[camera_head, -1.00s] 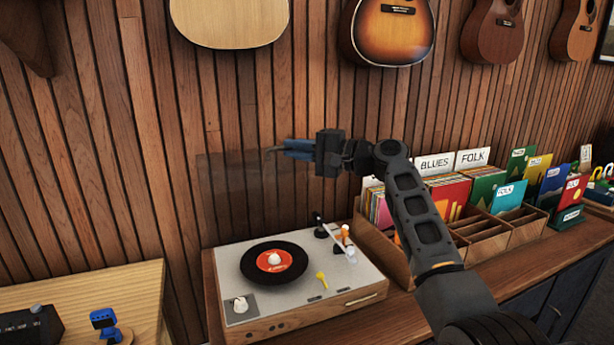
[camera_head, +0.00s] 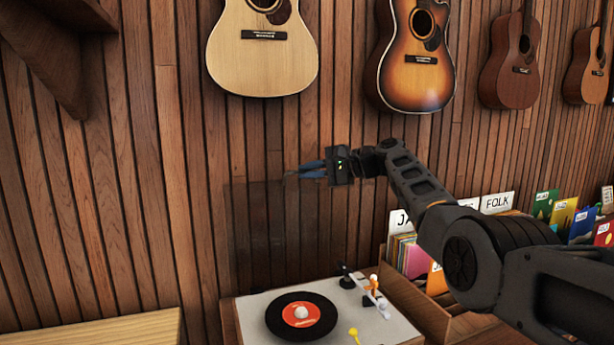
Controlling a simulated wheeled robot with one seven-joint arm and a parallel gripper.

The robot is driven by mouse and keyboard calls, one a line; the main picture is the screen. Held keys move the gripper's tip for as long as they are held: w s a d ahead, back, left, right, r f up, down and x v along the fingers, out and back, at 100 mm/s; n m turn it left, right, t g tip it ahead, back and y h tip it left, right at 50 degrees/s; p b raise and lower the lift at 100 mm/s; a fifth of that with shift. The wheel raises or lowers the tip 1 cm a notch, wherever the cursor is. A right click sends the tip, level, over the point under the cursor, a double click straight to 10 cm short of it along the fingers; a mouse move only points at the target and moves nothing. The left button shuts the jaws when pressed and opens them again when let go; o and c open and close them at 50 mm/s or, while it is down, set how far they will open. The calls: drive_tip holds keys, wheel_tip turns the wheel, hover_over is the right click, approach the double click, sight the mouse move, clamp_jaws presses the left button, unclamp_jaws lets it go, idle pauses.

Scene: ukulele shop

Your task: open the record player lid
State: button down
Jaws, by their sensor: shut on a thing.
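The record player (camera_head: 260,305) sits at the bottom of the view, its front cut off by the frame edge. A black record with a red label (camera_head: 302,314) lies on it. Its clear, smoky lid (camera_head: 262,232) stands raised, close to upright, at the back of the player against the slatted wall. My gripper (camera_head: 292,174) reaches in from the right at the lid's top edge. Its blue fingers are shut on the lid near that edge. The exact contact is small and hard to see through the clear plastic.
A box of records (camera_head: 408,256) with card dividers stands right of the player, partly behind my arm. Guitars (camera_head: 262,50) hang on the wall above. A light wood table (camera_head: 110,330) is at lower left. The wall area left of the lid is clear.

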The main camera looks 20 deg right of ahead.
drive_tip(key=shift+w+r, duration=0.5)
drive_tip(key=shift+r, duration=0.05)
drive_tip(key=c, duration=1.3)
unclamp_jaws()
drive_tip(key=shift+c, duration=0.2)
drive_tip(key=shift+o, duration=0.8)
drive_tip(key=shift+f, duration=0.2)
drive_tip(key=shift+s+d, duration=0.1)
drive_tip(key=shift+d, duration=0.05)
drive_tip(key=shift+b+v, duration=0.55)
drive_tip(key=shift+v, duration=3.2)
